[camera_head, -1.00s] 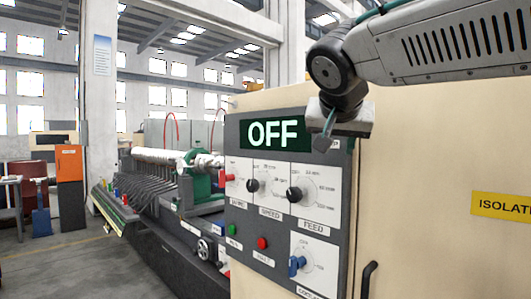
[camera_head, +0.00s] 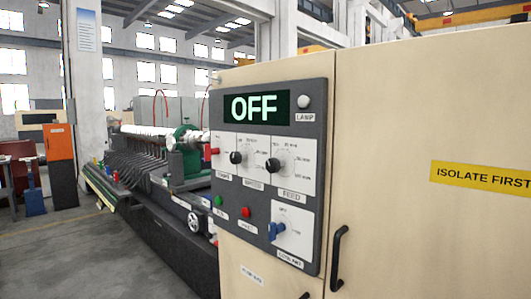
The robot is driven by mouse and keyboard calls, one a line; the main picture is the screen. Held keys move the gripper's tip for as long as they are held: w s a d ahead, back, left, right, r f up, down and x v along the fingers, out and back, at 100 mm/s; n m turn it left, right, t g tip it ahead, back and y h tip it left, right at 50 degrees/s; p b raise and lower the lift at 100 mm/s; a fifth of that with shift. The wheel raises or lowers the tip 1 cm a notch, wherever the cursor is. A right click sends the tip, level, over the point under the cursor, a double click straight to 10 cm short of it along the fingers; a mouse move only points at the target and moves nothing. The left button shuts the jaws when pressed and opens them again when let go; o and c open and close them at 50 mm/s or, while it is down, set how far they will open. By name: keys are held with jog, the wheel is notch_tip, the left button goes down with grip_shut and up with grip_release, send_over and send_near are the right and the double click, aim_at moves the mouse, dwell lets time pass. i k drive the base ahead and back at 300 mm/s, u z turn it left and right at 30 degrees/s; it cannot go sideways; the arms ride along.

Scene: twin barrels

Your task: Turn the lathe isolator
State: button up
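The grey lathe control panel (camera_head: 253,210) is on the end of a cream cabinet and its display (camera_head: 257,107) reads OFF. A red knob (camera_head: 211,151) sits at the panel's left edge. Its label is too small to read, so I cannot tell whether it is the isolator. Two black dials, the speed dial (camera_head: 236,157) and the feed dial (camera_head: 273,164), sit to its right. A blue knob (camera_head: 275,231) is at the lower right. My gripper and arm are not in view.
A green button (camera_head: 218,200) and a red button (camera_head: 246,212) sit low on the panel. A black door handle (camera_head: 338,258) stands out right of it. A yellow "ISOLATE FIRST" sign (camera_head: 480,177) is on the cabinet. The lathe (camera_head: 150,205) extends back left beside open floor.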

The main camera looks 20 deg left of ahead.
aim_at(208, 152)
jog(key=u, duration=0.7)
jog(key=i, duration=1.15)
jog(key=u, duration=1.6)
jog(key=i, duration=0.2)
jog(key=u, duration=0.1)
